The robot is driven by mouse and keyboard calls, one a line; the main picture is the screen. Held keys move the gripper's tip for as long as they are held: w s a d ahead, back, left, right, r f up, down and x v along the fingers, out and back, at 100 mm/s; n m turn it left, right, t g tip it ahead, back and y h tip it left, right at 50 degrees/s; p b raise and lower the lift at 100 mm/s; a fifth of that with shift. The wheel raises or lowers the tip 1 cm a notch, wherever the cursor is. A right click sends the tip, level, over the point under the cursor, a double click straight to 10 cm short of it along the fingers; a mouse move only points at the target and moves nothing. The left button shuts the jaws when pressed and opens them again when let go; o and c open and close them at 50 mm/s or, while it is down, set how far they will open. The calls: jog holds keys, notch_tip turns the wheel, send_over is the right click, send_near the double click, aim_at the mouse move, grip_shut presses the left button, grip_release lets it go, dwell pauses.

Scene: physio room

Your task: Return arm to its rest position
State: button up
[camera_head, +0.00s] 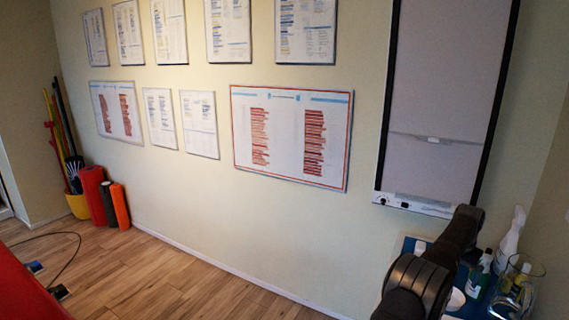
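Dark links of my arm show at the lower right, bent upward in front of a blue surface with bottles. My gripper cannot be made out; only the arm's links and joints show, and its end is hidden or outside the picture.
Near my arm are a white spray bottle (509,243), a clear glass jar (522,290) and small bottles (479,273). A framed board (445,90) hangs above. Foam rollers (120,205) and a yellow bucket (77,206) stand far left. The wooden floor (150,275) is mostly clear.

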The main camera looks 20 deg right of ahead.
jog(key=f, duration=0.3)
jog(key=d+f, duration=0.1)
jog(key=f, duration=0.6)
jog(key=shift+w+d+f, duration=0.25)
jog(key=shift+f, duration=0.15)
notch_tip(320, 180, up, 5)
jog(key=shift+f, duration=0.2)
jog(key=s+r, duration=0.7)
jog(key=s, duration=0.5)
jog(key=w+a+f+n, duration=0.2)
jog(key=w+a+f, duration=0.1)
jog(key=w+a, duration=0.8)
jog(key=w+a+f+n, duration=0.2)
jog(key=w+a+f, duration=0.1)
jog(key=w+a, duration=0.75)
jog(key=w+a+f+n, duration=0.1)
jog(key=w+a, duration=0.1)
jog(key=a, duration=0.7)
jog(key=w+a+f+n, duration=0.2)
jog(key=a, duration=0.8)
jog(key=w+a+f+n+t+y, duration=0.1)
jog(key=w+a+f+n, duration=0.1)
jog(key=a, duration=0.7)
jog(key=shift+w+a, duration=0.3)
jog(key=shift+w, duration=0.25)
